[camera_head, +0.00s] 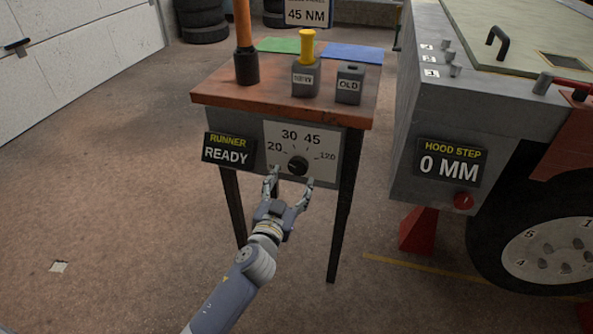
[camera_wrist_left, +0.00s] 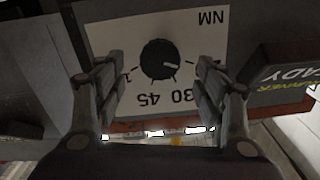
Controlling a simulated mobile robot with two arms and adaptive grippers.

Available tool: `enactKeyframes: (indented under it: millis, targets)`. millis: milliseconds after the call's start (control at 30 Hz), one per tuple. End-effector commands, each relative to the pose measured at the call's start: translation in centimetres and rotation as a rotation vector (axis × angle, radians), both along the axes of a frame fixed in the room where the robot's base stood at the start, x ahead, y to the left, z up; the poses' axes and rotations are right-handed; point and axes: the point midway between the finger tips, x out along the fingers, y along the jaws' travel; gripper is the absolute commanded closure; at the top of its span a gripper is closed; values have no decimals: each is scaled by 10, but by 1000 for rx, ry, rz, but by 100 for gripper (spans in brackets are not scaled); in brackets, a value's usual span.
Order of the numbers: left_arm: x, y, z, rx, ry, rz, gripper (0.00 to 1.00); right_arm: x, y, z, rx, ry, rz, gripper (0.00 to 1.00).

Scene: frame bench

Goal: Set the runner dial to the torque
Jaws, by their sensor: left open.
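The black runner dial (camera_head: 298,166) sits on a white plate (camera_head: 325,140) marked 20, 30, 45 and 120, on the front of a small bench. A torque sign (camera_head: 306,14) at the top reads 45 NM. My left gripper (camera_head: 292,178) is open just in front of the dial, its fingers either side and below. In the left wrist view, upside down, the dial (camera_wrist_left: 160,60) shows between the open fingers (camera_wrist_left: 160,85), apart from both. Its pale pointer aims right and slightly down there, toward the 20 side and away from 45. My right gripper is out of view.
A RUNNER READY display (camera_head: 228,150) is left of the plate. The wooden bench top (camera_head: 220,92) holds a dark, orange-handled tool (camera_head: 245,60), a NEW holder (camera_head: 306,78) with a yellow tool, and an OLD holder (camera_head: 349,85). The vehicle body (camera_head: 405,150) stands right.

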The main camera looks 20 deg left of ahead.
Motion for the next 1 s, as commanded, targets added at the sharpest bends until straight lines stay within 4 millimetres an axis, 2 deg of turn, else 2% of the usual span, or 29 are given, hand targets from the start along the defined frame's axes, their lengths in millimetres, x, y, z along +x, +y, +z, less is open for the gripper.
enactKeyframes:
  millis: [100,300,500,767,800,967,1000]
  targets:
    - [21,1,0,3,-1,0,36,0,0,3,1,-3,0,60]
    - [45,1,0,1,0,0,36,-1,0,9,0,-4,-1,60]
    - [55,1,-1,0,1,0,36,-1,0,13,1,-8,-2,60]
    - [56,1,-1,0,2,0,36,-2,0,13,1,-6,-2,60]
    - [56,1,-1,0,2,0,40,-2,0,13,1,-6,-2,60]
    - [56,2,-1,0,1,0,77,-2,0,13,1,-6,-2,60]
    - [56,1,-1,0,1,0,80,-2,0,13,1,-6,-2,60]
